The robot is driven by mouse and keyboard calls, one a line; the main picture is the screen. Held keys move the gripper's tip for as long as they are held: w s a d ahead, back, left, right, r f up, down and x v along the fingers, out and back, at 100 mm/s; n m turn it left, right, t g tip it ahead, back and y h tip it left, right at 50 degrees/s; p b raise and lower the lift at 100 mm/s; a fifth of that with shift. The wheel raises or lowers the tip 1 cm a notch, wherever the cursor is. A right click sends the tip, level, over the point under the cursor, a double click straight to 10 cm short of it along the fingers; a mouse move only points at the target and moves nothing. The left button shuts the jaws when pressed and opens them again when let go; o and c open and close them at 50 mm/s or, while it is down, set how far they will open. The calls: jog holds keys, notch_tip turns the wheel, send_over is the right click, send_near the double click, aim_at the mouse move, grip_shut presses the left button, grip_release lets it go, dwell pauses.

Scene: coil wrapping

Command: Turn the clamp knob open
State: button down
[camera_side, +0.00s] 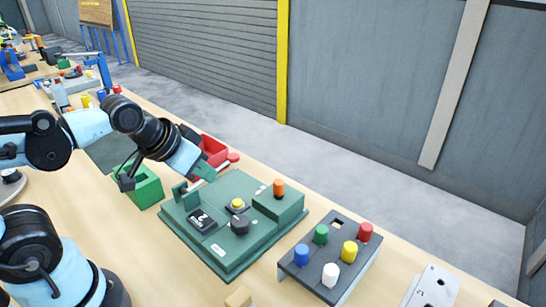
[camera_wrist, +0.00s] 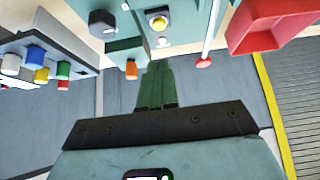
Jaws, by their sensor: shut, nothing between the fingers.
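A green machine base (camera_side: 205,255) stands on the table in the side view. On it are a dark faceted knob (camera_side: 239,223), a yellow button (camera_side: 237,203) and an orange peg-like knob (camera_side: 279,187). No label tells me which is the clamp knob; the dark one looks likeliest. In the wrist view the dark knob (camera_wrist: 102,24) is upper left, with the yellow button (camera_wrist: 158,22) and orange knob (camera_wrist: 131,70) nearby. My gripper (camera_side: 207,172) is above the base's far left part, apart from the dark knob. Its green fingers (camera_wrist: 157,66) are shut and empty.
A pale rod with a red ball end (camera_side: 233,157) lies close to my gripper. A red bin (camera_side: 214,150) and green bin (camera_side: 146,188) stand behind and left. A grey block with several coloured pegs (camera_side: 315,285) stands right.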

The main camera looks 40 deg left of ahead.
aim_at(240, 220)
jog(key=c, duration=1.4)
grip_release()
jog(key=shift+w+d+r, duration=0.1)
jog(key=shift+d, duration=0.1)
jog(key=o, duration=0.7)
jog(key=d+n+g, duration=0.1)
jog(key=d+r+n+g, duration=0.1)
jog(key=w+d+n+g, duration=0.1)
jog(key=n, duration=0.1)
jog(key=shift+r, duration=0.4)
jog(key=shift+o, duration=0.2)
jog(key=d+n+g, duration=0.1)
jog(key=n, duration=0.1)
jog(key=d+r+n+g, duration=0.1)
jog(key=d+g, duration=0.1)
jog(key=shift+w+d+r+n, duration=0.1)
jog(key=shift+w+r+n, duration=0.1)
jog(key=shift+n, duration=0.2)
jog(key=shift+n+g, duration=0.6)
jog(key=shift+d+f, duration=0.15)
jog(key=shift+f, duration=1.8)
jog(key=shift+d+f, duration=0.15)
jog(key=shift+f, duration=1.8)
jog(key=shift+d+f, duration=0.15)
jog(key=shift+f, duration=1.8)
jog(key=shift+c, duration=0.3)
jog(key=c, duration=1)
